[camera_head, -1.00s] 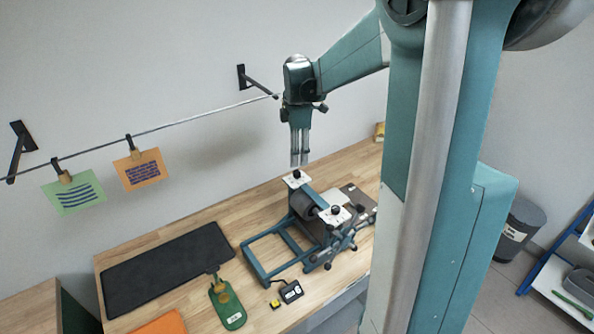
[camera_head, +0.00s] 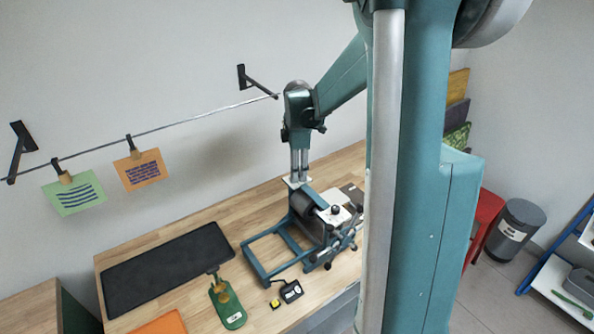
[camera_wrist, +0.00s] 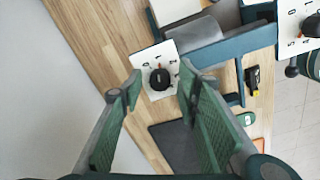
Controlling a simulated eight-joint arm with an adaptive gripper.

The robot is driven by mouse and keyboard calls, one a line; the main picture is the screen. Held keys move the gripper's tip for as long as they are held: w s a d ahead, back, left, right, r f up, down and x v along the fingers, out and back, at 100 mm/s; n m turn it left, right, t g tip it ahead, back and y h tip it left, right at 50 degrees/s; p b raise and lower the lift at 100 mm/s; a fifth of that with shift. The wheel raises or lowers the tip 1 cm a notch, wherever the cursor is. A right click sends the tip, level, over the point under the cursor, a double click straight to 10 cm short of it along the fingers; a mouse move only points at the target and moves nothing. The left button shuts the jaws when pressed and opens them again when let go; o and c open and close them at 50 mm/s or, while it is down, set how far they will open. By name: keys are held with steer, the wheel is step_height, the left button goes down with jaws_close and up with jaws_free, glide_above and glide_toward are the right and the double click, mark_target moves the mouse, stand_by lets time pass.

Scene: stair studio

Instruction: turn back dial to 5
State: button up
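The back dial (camera_wrist: 160,79) is a black knob on a white plate with printed numbers, at the press's far side. The front dial (camera_wrist: 312,25) is similar, at the right edge of the wrist view, and also shows in the head view (camera_head: 334,210). My gripper (camera_wrist: 159,77) is open, pointing down, its green fingers on either side of the back dial in the wrist view. In the head view my gripper (camera_head: 298,174) hides the back dial; contact cannot be told.
The teal press (camera_head: 268,262) with a dark roller stands on the wooden table (camera_head: 200,224). A line with hanging cards (camera_head: 144,169) runs along the wall.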

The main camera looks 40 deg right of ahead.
steer(key=c, duration=0.9)
